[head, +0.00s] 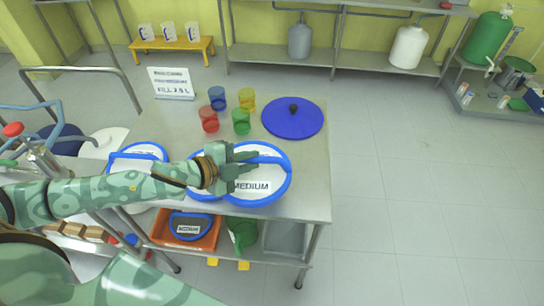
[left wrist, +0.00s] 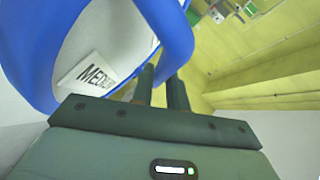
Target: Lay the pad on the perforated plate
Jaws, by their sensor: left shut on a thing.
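A white round pad (head: 270,186) with a thick blue rim and a label reading MEDIUM lies over the right front part of the steel table in the head view. My left gripper (head: 246,168) reaches over it from the left and is shut on its blue rim. In the left wrist view the pad (left wrist: 125,30) fills the upper left, with the fingers (left wrist: 165,85) at its rim. I cannot tell whether the pad touches anything below. Another blue-rimmed round piece shows partly behind my gripper. I cannot make out a perforated plate. My right gripper is not in view.
On the steel table (head: 318,150) stand several coloured cups (head: 241,121), a blue lid (head: 292,118) with a black knob, and a sign (head: 171,83). Another blue-rimmed piece (head: 140,150) is at left. An orange tray (head: 186,241) sits on the lower shelf. The floor at right is clear.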

